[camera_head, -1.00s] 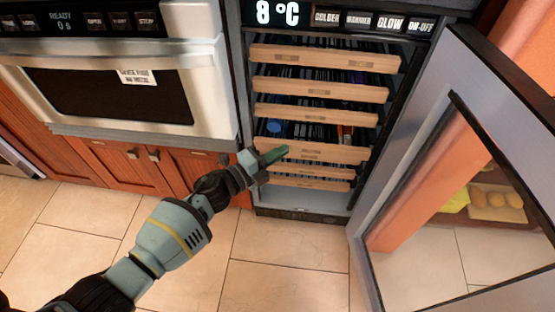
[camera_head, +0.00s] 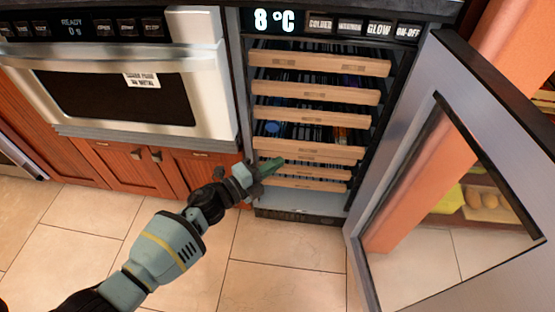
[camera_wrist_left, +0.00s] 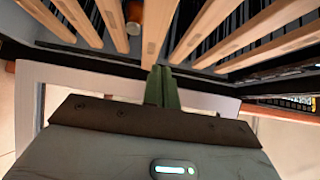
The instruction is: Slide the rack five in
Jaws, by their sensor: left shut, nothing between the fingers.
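The cooler holds a stack of wooden-fronted racks. Counting from the top, rack five (camera_head: 322,159) sits in the lower part, close beneath the rack above it. My left gripper (camera_head: 272,165) is shut and empty, with its green fingertips at the left end of rack five's front. In the left wrist view, the shut fingers (camera_wrist_left: 162,88) point at the wooden rack fronts; whether they touch rack five is hard to tell. My right gripper is not in view.
The cooler's glass door (camera_head: 450,190) stands open on the right. A steel microwave drawer (camera_head: 125,85) is at the left, above wooden cabinets (camera_head: 125,165). The tiled floor (camera_head: 285,275) in front is clear.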

